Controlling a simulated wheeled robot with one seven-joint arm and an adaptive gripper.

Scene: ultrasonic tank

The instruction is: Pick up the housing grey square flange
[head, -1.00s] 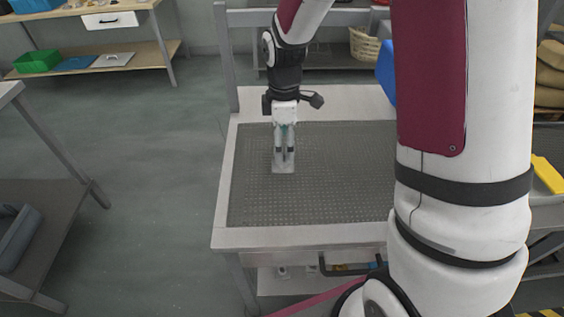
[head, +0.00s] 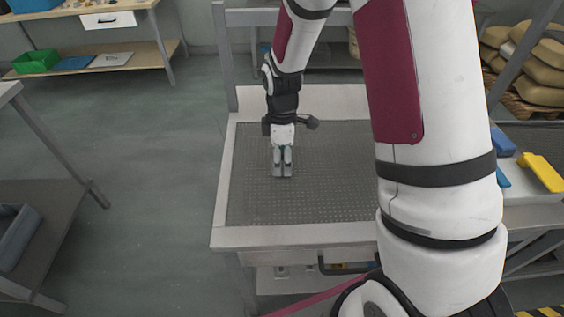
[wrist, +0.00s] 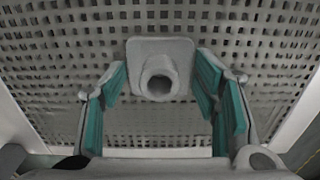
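The grey housing with a square flange (wrist: 160,50) lies on the perforated tank surface, its round hollow boss facing the wrist camera. My gripper (wrist: 160,95) is open, with teal finger pads on the left and right of the housing. The boss shows between and slightly beyond the pads, and I see a gap on each side. In the head view my gripper (head: 282,172) points down over the left part of the tank. The housing is largely hidden behind it there.
The perforated grey tank surface (head: 330,190) is clear around the gripper, bounded by a pale rim (head: 290,237). A workbench with a green bin (head: 36,62) stands at the back left. Blue and yellow items (head: 540,172) lie at the right.

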